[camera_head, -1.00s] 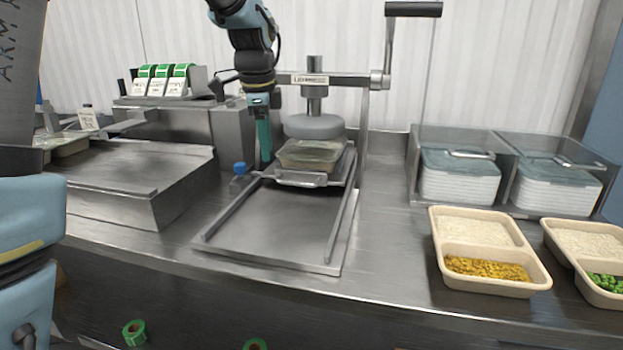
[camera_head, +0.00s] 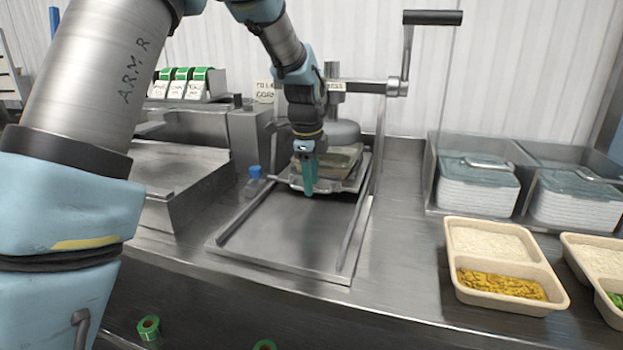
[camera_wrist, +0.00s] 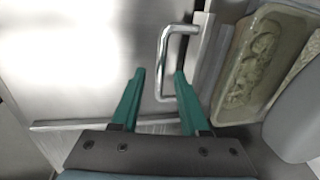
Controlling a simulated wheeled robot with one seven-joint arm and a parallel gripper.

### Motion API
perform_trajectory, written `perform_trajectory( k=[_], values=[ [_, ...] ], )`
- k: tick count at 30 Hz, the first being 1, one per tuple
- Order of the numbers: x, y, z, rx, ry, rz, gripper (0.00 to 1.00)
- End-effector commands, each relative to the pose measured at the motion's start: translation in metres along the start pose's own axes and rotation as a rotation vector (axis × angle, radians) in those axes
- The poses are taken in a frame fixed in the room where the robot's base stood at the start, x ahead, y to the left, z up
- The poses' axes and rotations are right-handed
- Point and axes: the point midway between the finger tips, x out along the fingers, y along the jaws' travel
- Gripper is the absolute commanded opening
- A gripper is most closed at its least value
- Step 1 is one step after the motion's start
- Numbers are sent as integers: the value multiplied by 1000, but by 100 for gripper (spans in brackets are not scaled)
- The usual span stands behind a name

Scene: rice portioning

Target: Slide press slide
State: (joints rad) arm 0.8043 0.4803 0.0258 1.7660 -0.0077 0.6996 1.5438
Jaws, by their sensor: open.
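The metal press slide (camera_head: 361,182) sits at the back of its rails (camera_head: 349,245), under the round press plate (camera_head: 340,133). The slide's handle (camera_wrist: 162,62) is a bent metal bar on the front edge. My gripper (camera_head: 308,188) is in front of the slide, pointing down at the handle, which it partly hides in the head view. In the wrist view its teal fingers (camera_wrist: 160,73) are apart, with the handle bar appearing between them. I see no closing on it.
The track in front of the slide is clear. A crank (camera_head: 405,55) rises above the press. A blue-capped bottle (camera_head: 255,176) stands left of the rails. Food trays (camera_head: 457,290) and bins of lids (camera_head: 478,185) are at right. A raised metal station (camera_head: 178,180) is at left.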

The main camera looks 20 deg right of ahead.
Motion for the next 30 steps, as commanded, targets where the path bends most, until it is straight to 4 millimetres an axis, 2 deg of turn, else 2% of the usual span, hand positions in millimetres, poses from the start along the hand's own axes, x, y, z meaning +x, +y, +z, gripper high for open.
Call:
perform_trajectory(
  k=[9, 21, 30],
  values=[
    [3, 0, 0, 0, 0, -1, 45],
    [3, 0, 0, 0, 0, -1, 0],
    [3, 0, 0, -1, 0, 0, 0]
  ],
)
